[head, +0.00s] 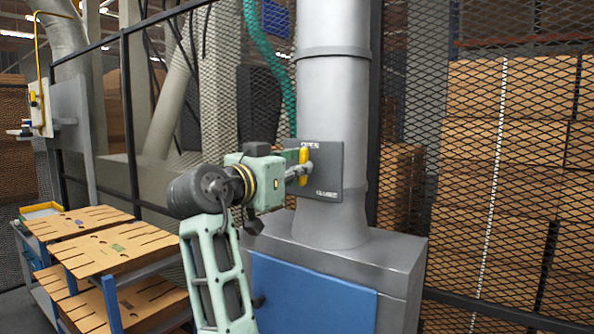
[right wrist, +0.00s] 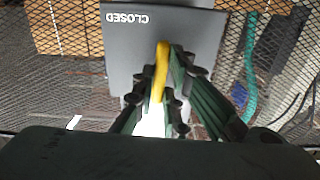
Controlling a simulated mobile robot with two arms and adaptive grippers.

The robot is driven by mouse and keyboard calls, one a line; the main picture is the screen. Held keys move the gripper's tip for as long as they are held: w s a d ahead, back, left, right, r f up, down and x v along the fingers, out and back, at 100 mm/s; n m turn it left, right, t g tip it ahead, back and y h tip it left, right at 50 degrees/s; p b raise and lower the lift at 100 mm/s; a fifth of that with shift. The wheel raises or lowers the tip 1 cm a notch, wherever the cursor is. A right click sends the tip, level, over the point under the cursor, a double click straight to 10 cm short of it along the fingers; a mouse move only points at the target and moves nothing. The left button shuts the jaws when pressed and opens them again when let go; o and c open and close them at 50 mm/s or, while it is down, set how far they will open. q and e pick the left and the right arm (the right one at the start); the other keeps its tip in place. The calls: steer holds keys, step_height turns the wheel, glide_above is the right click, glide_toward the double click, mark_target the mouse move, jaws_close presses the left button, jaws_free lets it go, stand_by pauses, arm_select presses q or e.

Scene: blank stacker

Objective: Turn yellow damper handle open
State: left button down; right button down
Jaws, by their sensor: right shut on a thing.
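The yellow damper handle (head: 303,165) sits on a dark grey plate (head: 328,170) on the front of a grey vertical duct (head: 335,100). The plate reads "OPEN" at its top and "CLOSED" at its bottom. The handle stands upright, close to vertical, in the head view. My right gripper (head: 300,172) reaches it from the left and is shut on it. In the right wrist view the handle (right wrist: 160,72) lies between the two fingers (right wrist: 163,90), below the upside-down word "CLOSED". The fingers partly hide the handle. My left gripper is not in view.
A grey cabinet with a blue door (head: 310,295) stands under the duct. A cart with slotted brown cardboard blanks (head: 85,240) is at the left. A black mesh fence (head: 490,180) runs behind, with stacked boxes beyond. A teal hose (head: 265,50) hangs left of the duct.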

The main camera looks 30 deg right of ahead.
steer(key=shift+f+n, duration=0.2)
steer(key=shift+n, duration=0.2)
steer(key=c, duration=1.8)
jaws_free()
steer(key=shift+r, duration=0.15)
steer(key=v, duration=0.7)
steer(key=shift+a, duration=0.25)
steer(key=shift+s, duration=0.1)
